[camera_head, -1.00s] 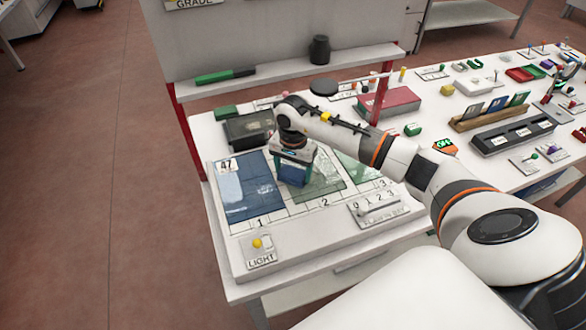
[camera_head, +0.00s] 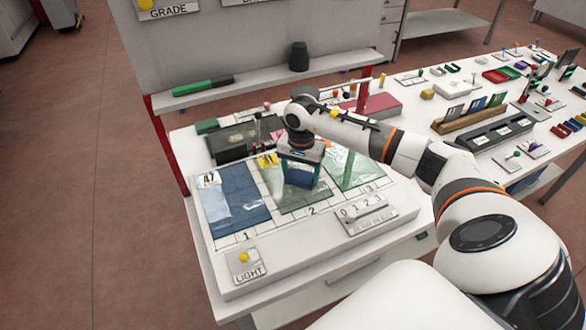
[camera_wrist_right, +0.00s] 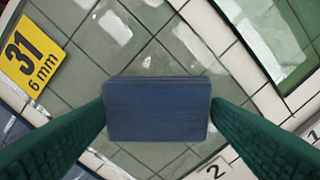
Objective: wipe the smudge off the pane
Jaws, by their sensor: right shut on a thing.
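My right gripper (camera_head: 299,168) is shut on a blue wiping pad (camera_head: 299,179) over the middle pane. In the right wrist view, the pad (camera_wrist_right: 158,108) sits between the two green fingers. The greenish pane (camera_head: 322,196) lies flat in bay 2; its yellow tag (camera_wrist_right: 33,60) reads 31, 6 mm. I cannot tell whether the pad touches the glass. Pale whitish patches show on the pane (camera_wrist_right: 75,75) in the wrist view; I cannot tell smudge from reflection. The pad hides part of the glass. My left gripper is out of view.
A blue pane (camera_head: 236,200) tagged 47 lies left in bay 1, and a green pane (camera_head: 358,172) right in bay 3. A numbered block (camera_head: 366,214) and the LIGHT switch plate (camera_head: 245,265) are in front. A dark box (camera_head: 232,145) stands behind.

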